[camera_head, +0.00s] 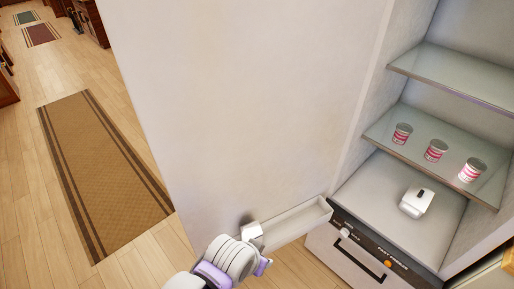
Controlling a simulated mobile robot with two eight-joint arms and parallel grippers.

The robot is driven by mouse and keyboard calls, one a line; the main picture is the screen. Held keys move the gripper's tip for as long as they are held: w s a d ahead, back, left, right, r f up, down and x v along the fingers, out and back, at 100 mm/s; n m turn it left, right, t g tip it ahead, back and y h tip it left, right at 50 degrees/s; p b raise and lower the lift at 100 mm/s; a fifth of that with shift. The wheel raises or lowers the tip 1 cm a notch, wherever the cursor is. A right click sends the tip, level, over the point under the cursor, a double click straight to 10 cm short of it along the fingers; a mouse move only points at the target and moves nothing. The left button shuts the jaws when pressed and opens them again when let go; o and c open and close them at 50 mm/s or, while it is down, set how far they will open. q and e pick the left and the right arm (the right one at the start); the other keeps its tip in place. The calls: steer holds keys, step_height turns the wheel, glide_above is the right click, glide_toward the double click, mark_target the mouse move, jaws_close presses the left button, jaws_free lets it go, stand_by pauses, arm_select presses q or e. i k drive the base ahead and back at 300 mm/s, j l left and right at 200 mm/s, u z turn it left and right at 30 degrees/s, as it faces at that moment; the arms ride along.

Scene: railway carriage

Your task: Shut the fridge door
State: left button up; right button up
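The fridge door (240,110) is a large pale panel standing wide open, filling the middle of the head view. A door bin (297,222) runs along its lower inner side. The open fridge interior (400,184) shows at the right. My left gripper (260,250) is at the bottom centre, beside the lower part of the door and near the left end of the bin. I cannot tell whether it touches the door, and its fingers are not clear enough to show whether they are open. My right gripper is not in view.
Three cans with pink and white labels (436,150) stand on a glass shelf (385,128). A small white box-like item (417,203) rests on the fridge's bottom surface. A brown rug (100,165) lies on the open wooden floor at left.

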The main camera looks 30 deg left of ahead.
mark_target(245, 110)
steer(key=k+j+z, duration=0.15)
steer(key=j, duration=0.15)
steer(key=k+j+z, duration=0.15)
steer(key=j, duration=0.2)
steer(key=k+j+z, duration=0.25)
steer(key=j, duration=0.25)
steer(key=k+j+z, duration=0.15)
steer(key=j, duration=0.25)
steer(key=k+j+z, duration=0.15)
steer(key=j, duration=0.2)
steer(key=i+j+z, duration=0.2)
steer(key=j, duration=0.3)
steer(key=j+z, duration=0.25)
steer(key=j, duration=0.25)
steer(key=i+j+z, duration=0.1)
steer(key=j, duration=0.25)
steer(key=i+j, duration=0.35)
steer(key=k+j+z, duration=0.3)
steer(key=k, duration=0.4)
steer(key=j, duration=0.15)
